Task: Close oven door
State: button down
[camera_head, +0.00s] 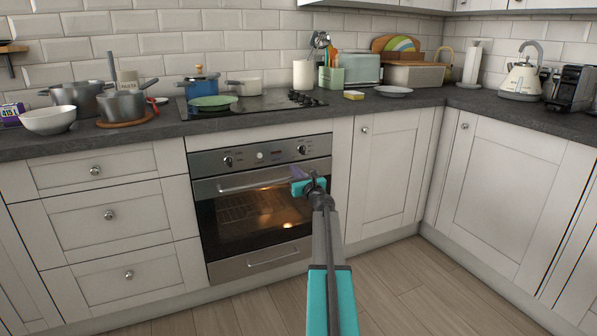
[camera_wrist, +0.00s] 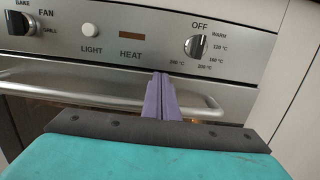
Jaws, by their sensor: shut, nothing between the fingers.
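The oven (camera_head: 262,152) is built in under the worktop. Its glass door (camera_head: 250,215) stands upright and looks flush or nearly flush with the front; I cannot tell if a small gap is left. Light glows inside. The bar handle (camera_head: 250,182) runs across the door top and also shows in the wrist view (camera_wrist: 80,90). My gripper (camera_head: 297,178) is in front of the upper right of the door, near the handle's right end. Its purple fingers (camera_wrist: 160,82) are together and empty, overlapping the handle in the wrist view; contact is unclear.
The control panel (camera_head: 260,155) with knobs lies above the door. White drawers (camera_head: 109,215) stand left and a cupboard door (camera_head: 378,175) right. A hob (camera_head: 250,103) with a green pan (camera_head: 212,102) is on the worktop above. The wooden floor (camera_head: 400,285) in front is clear.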

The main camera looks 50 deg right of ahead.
jog(key=r+p+v, duration=0.1)
jog(key=p+v, duration=0.1)
jog(key=v, duration=1.2)
jog(key=shift+r+p, duration=0.2)
jog(key=shift+p, duration=0.1)
dwell(0.6)
